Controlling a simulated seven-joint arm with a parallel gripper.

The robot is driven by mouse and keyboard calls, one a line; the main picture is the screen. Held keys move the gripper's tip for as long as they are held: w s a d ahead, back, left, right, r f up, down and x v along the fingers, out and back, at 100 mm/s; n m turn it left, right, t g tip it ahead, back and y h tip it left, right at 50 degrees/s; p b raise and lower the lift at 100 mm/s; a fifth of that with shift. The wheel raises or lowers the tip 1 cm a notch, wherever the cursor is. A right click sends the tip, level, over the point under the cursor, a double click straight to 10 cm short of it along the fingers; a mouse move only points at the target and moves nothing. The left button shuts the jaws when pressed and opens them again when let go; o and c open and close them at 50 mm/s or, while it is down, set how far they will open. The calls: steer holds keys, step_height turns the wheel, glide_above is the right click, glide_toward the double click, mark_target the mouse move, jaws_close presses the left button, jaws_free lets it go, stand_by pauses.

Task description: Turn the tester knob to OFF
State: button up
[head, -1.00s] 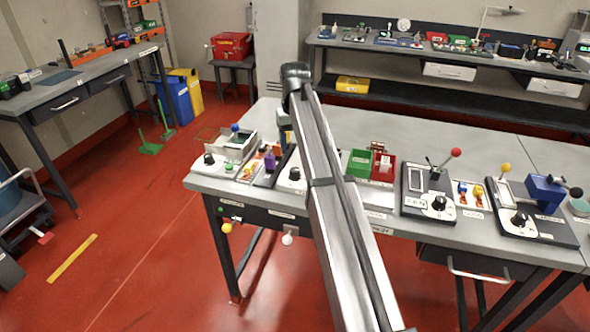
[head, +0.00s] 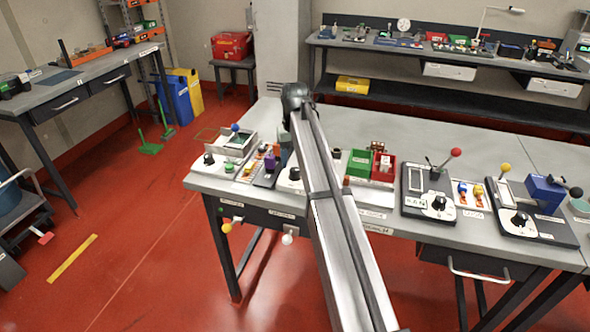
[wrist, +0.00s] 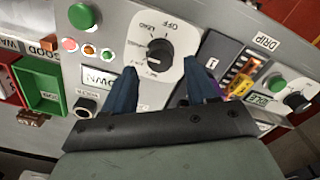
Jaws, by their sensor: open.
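The tester knob (wrist: 160,55) is black and round on a white plate with OFF and LOAD lettering. A pale mark on it lies on the side away from the OFF label (wrist: 172,27). My gripper (wrist: 164,88) is open in the wrist view, with one blue finger on each side below the knob and nothing between the tips. Whether a finger touches the plate cannot be told. In the head view the knob (head: 294,174) shows just left of my arm, and my fingers are mostly hidden.
In the wrist view, green button (wrist: 82,16) and green bin (wrist: 40,85) lie left. A slotted panel with orange parts (wrist: 240,75) and a second black knob (wrist: 297,101) lie right. Red-ball lever (head: 455,153) stands farther right on the bench.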

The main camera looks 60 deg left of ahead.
mark_target(295, 169)
steer(key=shift+f, duration=0.1)
steer(key=shift+f, duration=1.65)
steer(key=shift+c, duration=0.2)
steer(key=c, duration=0.8)
steer(key=m, duration=0.4)
steer(key=shift+m, duration=0.3)
steer(key=shift+c, duration=0.2)
steer(key=shift+m, duration=0.6)
